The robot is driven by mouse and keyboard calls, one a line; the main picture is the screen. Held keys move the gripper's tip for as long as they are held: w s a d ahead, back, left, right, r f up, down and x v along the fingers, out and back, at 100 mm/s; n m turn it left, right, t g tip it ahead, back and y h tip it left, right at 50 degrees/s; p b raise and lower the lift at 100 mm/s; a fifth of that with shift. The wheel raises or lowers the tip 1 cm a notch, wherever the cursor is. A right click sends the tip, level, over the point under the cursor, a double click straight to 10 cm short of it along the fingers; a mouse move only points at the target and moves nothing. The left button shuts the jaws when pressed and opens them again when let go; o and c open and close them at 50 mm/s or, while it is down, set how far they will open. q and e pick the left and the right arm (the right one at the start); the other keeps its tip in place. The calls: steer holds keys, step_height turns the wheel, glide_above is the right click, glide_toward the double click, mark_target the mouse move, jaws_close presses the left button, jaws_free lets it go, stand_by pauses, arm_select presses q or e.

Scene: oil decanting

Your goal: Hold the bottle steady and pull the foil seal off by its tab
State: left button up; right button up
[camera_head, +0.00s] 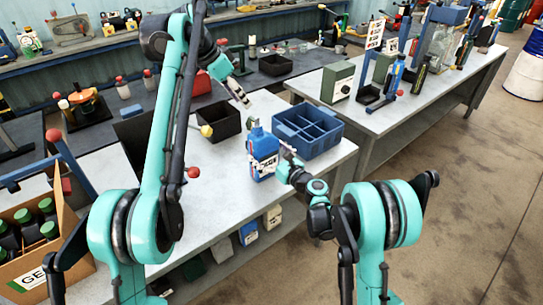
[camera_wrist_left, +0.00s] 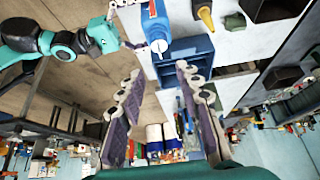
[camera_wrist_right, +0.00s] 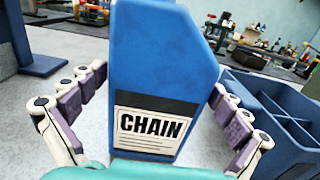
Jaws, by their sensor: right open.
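The blue bottle (camera_head: 262,157) stands upright near the front edge of the grey table. Its label reads CHAIN in the right wrist view (camera_wrist_right: 158,50). In the left wrist view the bottle (camera_wrist_left: 155,22) shows a pale round top (camera_wrist_left: 159,46); the seal's tab is too small to make out. My right gripper (camera_head: 288,158) is open, with its fingers on either side of the bottle and small gaps visible in the right wrist view. My left gripper (camera_head: 245,101) is open and empty above and behind the bottle; its fingers (camera_wrist_left: 160,76) are spread apart.
A blue divided crate (camera_head: 307,130) stands close to the right of the bottle. A black bin (camera_head: 219,121) and a yellow-tipped item (camera_head: 206,131) are behind and left. A cardboard box of bottles (camera_head: 38,235) is at far left. The table left of the bottle is clear.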

steer(key=shift+w, duration=0.1)
steer(key=c, duration=1.4)
arm_select(q)
steer(key=shift+c, duration=0.5)
arm_select(e)
steer(key=shift+c, duration=1.2)
arm_select(q)
steer(key=t+h, duration=0.5)
steer(key=h, duration=0.1)
glide_above(256, 127)
steer(key=shift+n, duration=0.4)
step_height(256, 127, down, 5)
steer(key=shift+r, duration=0.1)
steer(key=s+a+f+n+t, duration=0.1)
steer(key=s+a+f+t, duration=0.2)
steer(key=s+a+f, duration=0.15)
arm_select(e)
steer(key=shift+a, duration=0.1)
arm_select(q)
steer(key=x, duration=0.4)
steer(key=w+x, duration=0.1)
steer(key=x, duration=0.1)
steer(key=shift+a+r, duration=0.3)
steer(key=shift+r, duration=0.05)
steer(key=shift+x, duration=2.65)
